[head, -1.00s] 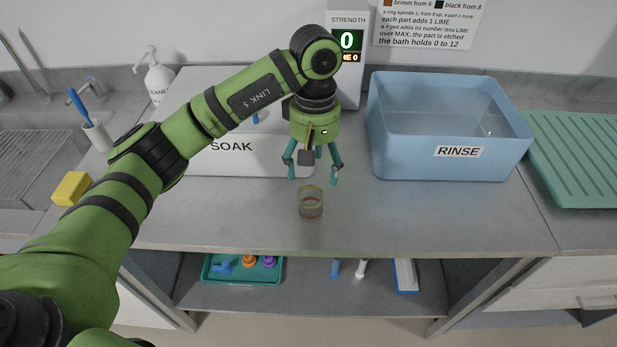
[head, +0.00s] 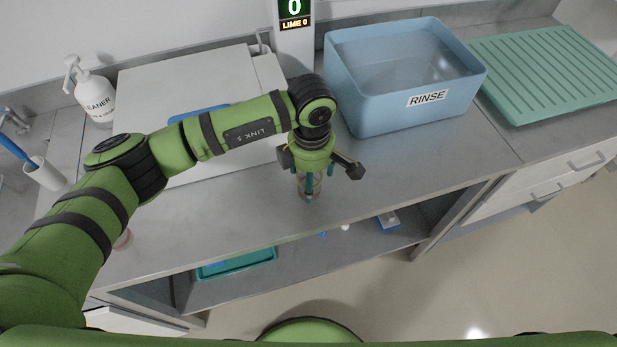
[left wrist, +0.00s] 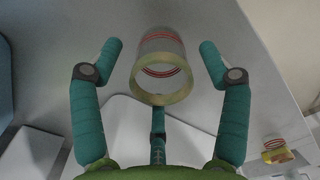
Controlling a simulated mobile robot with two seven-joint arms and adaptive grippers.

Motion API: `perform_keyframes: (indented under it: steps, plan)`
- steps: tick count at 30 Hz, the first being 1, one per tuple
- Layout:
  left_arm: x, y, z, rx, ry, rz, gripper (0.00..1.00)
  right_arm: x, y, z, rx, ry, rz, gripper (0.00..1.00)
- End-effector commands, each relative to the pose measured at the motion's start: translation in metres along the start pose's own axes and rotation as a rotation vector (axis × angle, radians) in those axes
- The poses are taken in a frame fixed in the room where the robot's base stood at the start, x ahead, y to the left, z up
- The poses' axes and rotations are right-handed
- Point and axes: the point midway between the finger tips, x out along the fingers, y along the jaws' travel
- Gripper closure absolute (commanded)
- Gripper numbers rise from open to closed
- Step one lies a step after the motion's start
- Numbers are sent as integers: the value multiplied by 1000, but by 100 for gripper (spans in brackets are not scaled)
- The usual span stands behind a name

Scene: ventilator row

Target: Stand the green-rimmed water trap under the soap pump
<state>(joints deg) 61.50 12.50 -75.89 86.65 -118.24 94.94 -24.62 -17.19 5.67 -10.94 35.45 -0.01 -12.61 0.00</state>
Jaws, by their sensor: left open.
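The water trap is a clear cup with a yellow-green rim and red rings. In the left wrist view the water trap (left wrist: 160,65) stands between my open fingers, with gaps visible at both sides. In the head view the water trap (head: 316,184) is partly hidden by my left gripper (head: 309,188), which points down over it at the counter's front. The fingers also show in the left wrist view (left wrist: 160,48). The soap pump (head: 95,97), a white bottle labelled CLEANER, stands at the back left. My right gripper is out of view.
A second clear cup with red and yellow (left wrist: 276,150) shows at the lower right of the wrist view. A brush holder (head: 46,175) stands at far left.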

Motion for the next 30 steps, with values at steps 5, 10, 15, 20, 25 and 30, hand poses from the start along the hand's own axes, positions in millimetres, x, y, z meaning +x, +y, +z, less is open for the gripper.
perform_keyframes:
  steps: [5,10,15,20,25,30]
  plan:
    - [21,0,0,0,0,-3,24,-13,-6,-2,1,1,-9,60]
    - [27,0,0,3,1,1,24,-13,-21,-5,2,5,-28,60]
    - [26,0,-1,2,1,1,44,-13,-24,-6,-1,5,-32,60]
    - [26,0,-1,2,1,0,76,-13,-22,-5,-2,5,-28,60]
    - [26,0,-1,2,1,0,81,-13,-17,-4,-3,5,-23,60]
    - [26,1,-1,1,1,0,81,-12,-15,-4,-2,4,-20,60]
